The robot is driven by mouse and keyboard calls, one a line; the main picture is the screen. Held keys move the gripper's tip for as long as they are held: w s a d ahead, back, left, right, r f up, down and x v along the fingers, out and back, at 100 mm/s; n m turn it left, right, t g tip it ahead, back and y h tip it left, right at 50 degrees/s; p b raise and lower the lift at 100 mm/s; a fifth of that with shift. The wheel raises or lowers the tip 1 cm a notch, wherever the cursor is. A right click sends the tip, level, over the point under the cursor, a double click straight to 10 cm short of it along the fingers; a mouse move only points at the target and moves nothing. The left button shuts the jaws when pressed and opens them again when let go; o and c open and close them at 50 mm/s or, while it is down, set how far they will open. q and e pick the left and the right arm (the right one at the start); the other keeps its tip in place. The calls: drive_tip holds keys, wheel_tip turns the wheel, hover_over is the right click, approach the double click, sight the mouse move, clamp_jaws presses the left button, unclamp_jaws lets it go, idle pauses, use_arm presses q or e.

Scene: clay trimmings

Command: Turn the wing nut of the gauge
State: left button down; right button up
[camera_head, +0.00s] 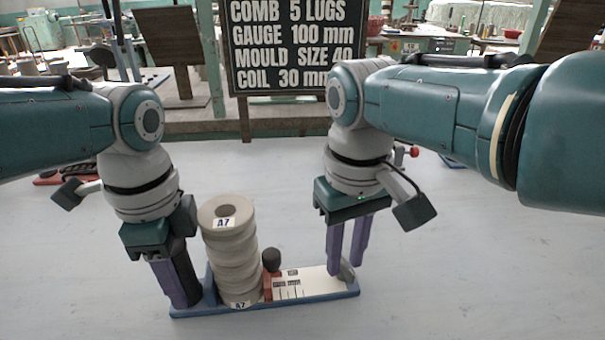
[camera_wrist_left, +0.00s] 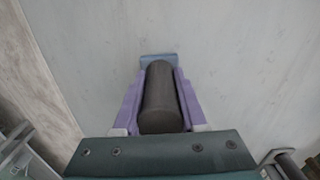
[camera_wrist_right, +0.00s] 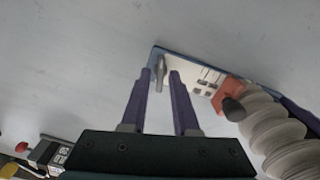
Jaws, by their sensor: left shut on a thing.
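The gauge has a blue base (camera_head: 330,294) with a white scale plate (camera_head: 300,284), and lies on the pale table. A red slider (camera_head: 269,285) with a black knob (camera_head: 271,259) stands on it. A grey wing nut (camera_head: 347,270) is at its right end; it also shows in the right wrist view (camera_wrist_right: 161,72). My left gripper (camera_head: 186,300) is shut on a dark cylindrical handle (camera_wrist_left: 160,95) at the gauge's left end. My right gripper (camera_head: 345,266) is open, pointing down, with its fingertips on either side of the wing nut; contact cannot be told.
A ribbed beige stack (camera_head: 232,252) labelled A7 stands on the gauge between my left gripper and the slider. A black sign (camera_head: 292,45) with white writing stands behind the table. The table in front and to the right is clear.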

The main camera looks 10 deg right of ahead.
sight(345, 262)
drive_tip(key=shift+o, duration=0.7)
drive_tip(key=shift+r, duration=0.1)
wheel_tip(345, 262, up, 12)
use_arm(q)
drive_tip(key=shift+c, duration=1.9)
unclamp_jaws()
drive_tip(key=shift+r, duration=0.1)
